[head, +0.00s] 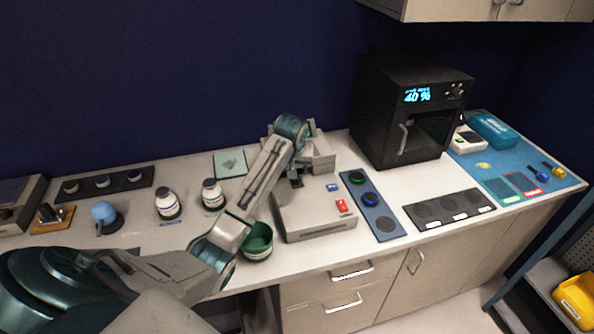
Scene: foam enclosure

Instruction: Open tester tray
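The tester appears to be the pale grey box (314,218) on the counter, with a blue button (333,187) and a red button (341,206) on top. No tray sticks out of its front face. My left arm comes in from the left and bends down over the back of the box. My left gripper (297,181) points down by the box's rear top, left of the blue button. Its fingers are small and dark, and I cannot tell whether they touch the box or are open. My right gripper is out of view.
Free counter lies between pad and machine.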

